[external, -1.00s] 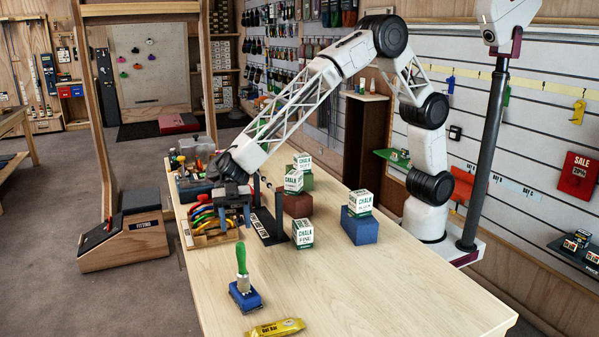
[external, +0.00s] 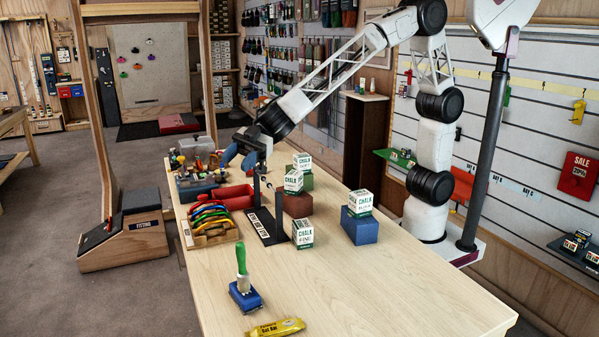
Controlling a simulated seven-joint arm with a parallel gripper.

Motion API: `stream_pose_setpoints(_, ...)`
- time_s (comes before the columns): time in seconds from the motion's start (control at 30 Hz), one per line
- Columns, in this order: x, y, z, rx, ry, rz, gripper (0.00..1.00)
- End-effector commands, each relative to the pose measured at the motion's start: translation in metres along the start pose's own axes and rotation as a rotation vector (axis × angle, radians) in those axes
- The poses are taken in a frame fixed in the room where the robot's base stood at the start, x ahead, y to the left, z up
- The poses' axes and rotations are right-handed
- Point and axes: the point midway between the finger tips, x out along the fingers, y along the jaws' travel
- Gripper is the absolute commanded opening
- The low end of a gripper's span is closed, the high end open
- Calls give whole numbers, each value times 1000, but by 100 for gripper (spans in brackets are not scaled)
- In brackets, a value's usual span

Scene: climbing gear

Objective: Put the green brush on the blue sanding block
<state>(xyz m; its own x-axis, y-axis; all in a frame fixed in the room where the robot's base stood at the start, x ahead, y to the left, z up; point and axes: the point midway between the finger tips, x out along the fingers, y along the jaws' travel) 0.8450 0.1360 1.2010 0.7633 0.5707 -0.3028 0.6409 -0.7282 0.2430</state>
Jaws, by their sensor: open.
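The green brush (external: 242,262) stands upright, handle up, near the front of the table. Its lower end rests on a small blue block (external: 246,299), which looks like the blue sanding block. Its bristles are too small to make out clearly. My gripper (external: 238,160) is open, with nothing seen between its fingers. It is up over the far left part of the table, well apart from the brush and block.
A yellow bar (external: 275,328) lies in front of the blue block. A rack of coloured carabiners (external: 210,222), a red tray (external: 232,197) and a black stand (external: 266,226) are farther back. Chalk boxes (external: 303,233) and a larger blue block (external: 360,229) stand mid-table. The right front is clear.

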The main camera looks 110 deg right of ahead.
Motion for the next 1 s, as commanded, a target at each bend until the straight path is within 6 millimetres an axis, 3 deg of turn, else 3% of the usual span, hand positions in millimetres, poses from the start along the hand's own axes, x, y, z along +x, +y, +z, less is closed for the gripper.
stream_pose_setpoints(0.2,-68,11,-5,43,-99,211,48)
stream_pose_setpoints(0.53,-174,1,20,161,-312,448,48)
stream_pose_setpoints(0.77,-250,-29,48,271,-483,542,48)
stream_pose_setpoints(1.0,-325,-80,82,405,-671,571,48)
